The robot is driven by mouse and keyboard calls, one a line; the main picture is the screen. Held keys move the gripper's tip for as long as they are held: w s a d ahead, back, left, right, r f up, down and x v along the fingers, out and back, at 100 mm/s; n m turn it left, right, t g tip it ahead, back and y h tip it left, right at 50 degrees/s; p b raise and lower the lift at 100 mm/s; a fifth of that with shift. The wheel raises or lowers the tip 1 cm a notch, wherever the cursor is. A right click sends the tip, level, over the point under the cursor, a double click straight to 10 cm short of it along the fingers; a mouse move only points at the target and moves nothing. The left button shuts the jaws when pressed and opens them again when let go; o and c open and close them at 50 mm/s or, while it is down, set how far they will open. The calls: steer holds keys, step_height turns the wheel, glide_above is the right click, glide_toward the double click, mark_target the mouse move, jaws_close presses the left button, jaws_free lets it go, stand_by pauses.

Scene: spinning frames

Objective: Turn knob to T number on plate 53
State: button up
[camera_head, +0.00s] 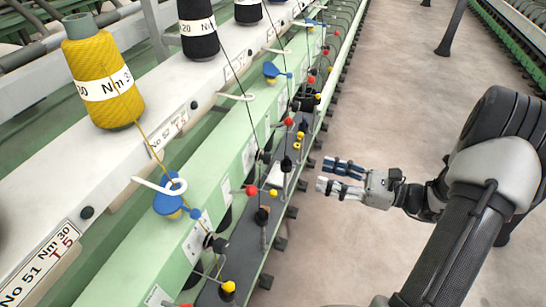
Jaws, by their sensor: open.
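My gripper (323,174) is open and empty, over the aisle just right of the machine's front edge. Its two fingers point left and touch nothing. A plate reading No 51, Nm 30, T 5 (40,265) is at the lower left on the white beam. A smaller plate (168,132) further back seems to read No 52. Another plate (236,68) beyond it is too small to read, so I cannot confirm number 53. Blue knob-like parts sit on the green rail, one near (175,196) and one further back (272,70). Their settings are not legible.
A yellow yarn cone (103,80) and a black one (198,32) stand on the white beam. Threads run down to red, yellow and black balls along the dark lower rail (238,250). The aisle floor (385,110) is clear; another machine stands at the upper right.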

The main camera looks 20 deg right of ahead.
mark_target(271, 160)
steer(key=x, duration=1.5)
steer(key=shift+f+b, duration=0.1)
steer(key=shift+b, duration=0.2)
steer(key=shift+c, duration=0.2)
steer(key=c, duration=1)
steer(key=shift+n+b, duration=0.4)
steer(key=shift+b, duration=0.05)
steer(key=n+b, duration=1)
steer(key=b, duration=0.1)
steer(key=shift+n+b, duration=0.3)
steer(key=shift+n, duration=0.1)
